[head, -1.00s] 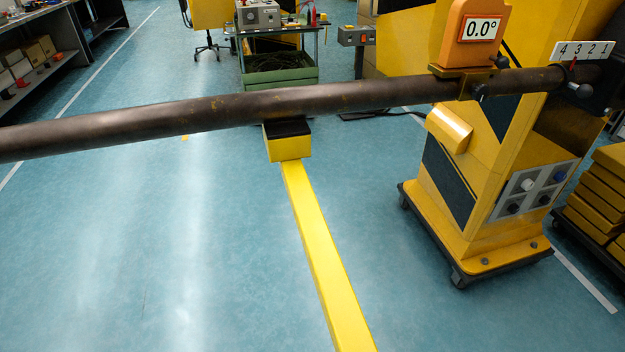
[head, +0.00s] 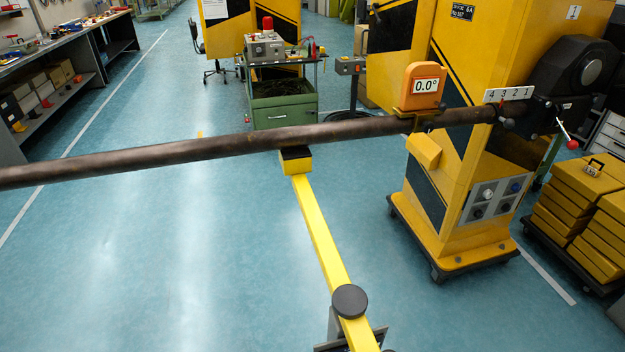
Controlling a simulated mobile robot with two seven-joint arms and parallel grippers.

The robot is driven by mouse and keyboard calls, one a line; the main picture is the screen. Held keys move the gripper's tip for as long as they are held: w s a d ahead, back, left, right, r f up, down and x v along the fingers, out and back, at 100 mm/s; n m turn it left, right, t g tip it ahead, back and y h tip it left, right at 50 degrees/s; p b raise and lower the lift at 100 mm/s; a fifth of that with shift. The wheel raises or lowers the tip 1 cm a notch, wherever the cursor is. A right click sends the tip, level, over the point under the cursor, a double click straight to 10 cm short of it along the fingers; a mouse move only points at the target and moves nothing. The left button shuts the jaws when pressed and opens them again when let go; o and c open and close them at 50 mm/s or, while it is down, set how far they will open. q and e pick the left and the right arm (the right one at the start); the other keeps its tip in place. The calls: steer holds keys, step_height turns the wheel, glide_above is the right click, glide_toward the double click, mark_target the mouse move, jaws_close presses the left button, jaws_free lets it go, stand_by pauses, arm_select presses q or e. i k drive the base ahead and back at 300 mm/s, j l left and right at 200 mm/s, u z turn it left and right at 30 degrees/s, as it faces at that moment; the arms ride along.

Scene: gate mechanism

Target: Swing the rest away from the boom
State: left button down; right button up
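The boom (head: 200,147) is a long dark brown pole that runs level from the left edge to the yellow machine at the right. The rest is a yellow bar (head: 318,232) running from the bottom centre up to a yellow end block (head: 297,167) with a black pad on top. The block is directly under the boom; the pad appears to touch its underside. A dark round cap (head: 349,301) sits on the near part of the bar, with grey plates beside and below it, partly cut off by the frame. Neither of my grippers shows.
The yellow cabinet (head: 458,215) stands on a wheeled base at the right, with an orange display (head: 425,86) reading 0.0°. Stacked yellow weights (head: 578,190) stand beside it. A trolley (head: 283,100) is behind the boom. Blue floor left of the bar is clear.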

mark_target(350, 301)
steer(key=i+j+u, duration=0.1)
steer(key=i+j, duration=0.15)
steer(key=i, duration=0.35)
steer(key=i+j+u, duration=0.15)
steer(key=i, duration=0.45)
steer(key=i+j+u, duration=0.1)
steer(key=i, duration=0.5)
